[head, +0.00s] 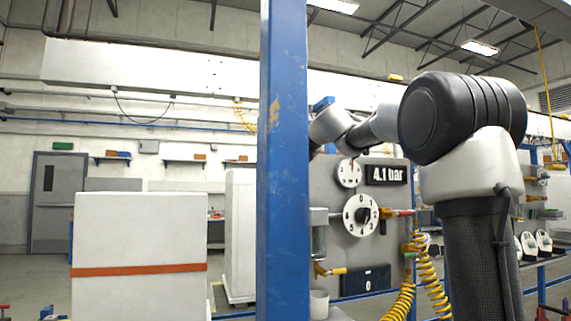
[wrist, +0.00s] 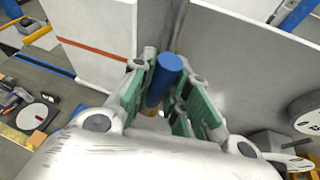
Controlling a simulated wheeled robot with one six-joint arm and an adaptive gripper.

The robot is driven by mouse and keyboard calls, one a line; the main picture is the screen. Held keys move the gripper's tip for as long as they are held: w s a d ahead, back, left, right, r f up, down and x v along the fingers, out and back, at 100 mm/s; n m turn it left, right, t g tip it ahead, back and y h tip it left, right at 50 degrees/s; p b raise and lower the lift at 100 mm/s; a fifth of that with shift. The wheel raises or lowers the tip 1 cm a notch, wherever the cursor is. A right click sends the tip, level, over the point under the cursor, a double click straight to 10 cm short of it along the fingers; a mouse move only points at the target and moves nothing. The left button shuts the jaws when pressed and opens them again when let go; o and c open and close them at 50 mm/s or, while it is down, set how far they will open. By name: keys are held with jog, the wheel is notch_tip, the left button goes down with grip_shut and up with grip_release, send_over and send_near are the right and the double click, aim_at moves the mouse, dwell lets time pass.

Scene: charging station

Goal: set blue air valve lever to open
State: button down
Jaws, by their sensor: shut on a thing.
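The blue lever (wrist: 166,74) shows in the wrist view as a blue cylinder with a round end. My gripper (wrist: 160,92) is shut on it, with green-padded fingers on both sides. The valve body behind the lever is mostly hidden by the fingers, so I cannot tell the lever's angle to the pipe. In the head view my arm reaches left behind a blue post, and the gripper and the lever's grip are hidden there. The grey panel (head: 335,182) carries a display (head: 387,175) reading 4.1 bar.
The blue post (head: 284,170) stands close in front. The panel also holds a round gauge (head: 349,172), a numbered dial (head: 360,215), a red-handled valve (head: 397,213) and a yellow lever (head: 331,271). Yellow coiled hoses (head: 428,285) hang at right. A white box (head: 139,240) stands at left.

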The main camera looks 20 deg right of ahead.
jog(key=shift+f, duration=0.1)
jog(key=c, duration=1.3)
grip_release()
jog(key=shift+c, duration=0.2)
jog(key=v, duration=1.2)
